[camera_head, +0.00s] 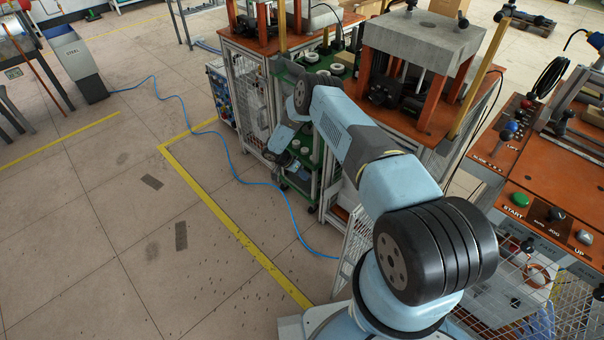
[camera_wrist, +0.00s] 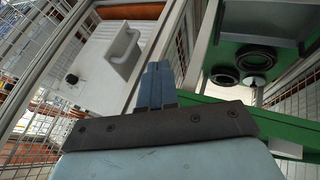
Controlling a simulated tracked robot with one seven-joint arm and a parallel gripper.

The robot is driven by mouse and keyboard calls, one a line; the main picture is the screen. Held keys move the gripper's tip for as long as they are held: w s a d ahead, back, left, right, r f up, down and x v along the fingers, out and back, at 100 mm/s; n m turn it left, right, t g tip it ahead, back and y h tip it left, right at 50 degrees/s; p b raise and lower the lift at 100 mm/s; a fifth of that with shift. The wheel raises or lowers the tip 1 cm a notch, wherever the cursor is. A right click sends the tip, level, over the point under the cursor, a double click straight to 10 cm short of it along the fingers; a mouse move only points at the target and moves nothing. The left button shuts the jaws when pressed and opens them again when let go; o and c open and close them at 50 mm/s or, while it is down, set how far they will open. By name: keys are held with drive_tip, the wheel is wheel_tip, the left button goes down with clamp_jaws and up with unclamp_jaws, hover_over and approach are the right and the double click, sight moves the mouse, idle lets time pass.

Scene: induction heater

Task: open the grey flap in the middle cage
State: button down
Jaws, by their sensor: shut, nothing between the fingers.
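In the wrist view, a light grey panel with a raised pull handle (camera_wrist: 124,48) and a small black knob stands at the upper left, set in a metal frame beside wire mesh. It looks like the grey flap (camera_wrist: 98,76), and it appears closed, though its edges are partly cut off. My gripper (camera_wrist: 157,68) has its two blue-grey fingers together with nothing between them. In the picture the fingers lie just right of the handle; I cannot tell the depth gap, and no grip on the handle shows. In the head view my arm hides the flap.
A green shelf (camera_wrist: 215,112) with black rings (camera_wrist: 255,57) lies close at right in the wrist view. In the head view, orange-topped machine cages (camera_head: 240,42) flank the green rack. A blue cable (camera_head: 240,180) crosses the floor, which is mostly clear at left.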

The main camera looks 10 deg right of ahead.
sight(331, 188)
drive_tip(key=s+d+f, duration=0.3)
drive_tip(key=d+f, duration=0.1)
drive_tip(key=d, duration=0.1)
drive_tip(key=shift+s+d+f, duration=0.25)
drive_tip(key=shift+s+d, duration=0.05)
drive_tip(key=shift+d, duration=0.1)
idle(0.3)
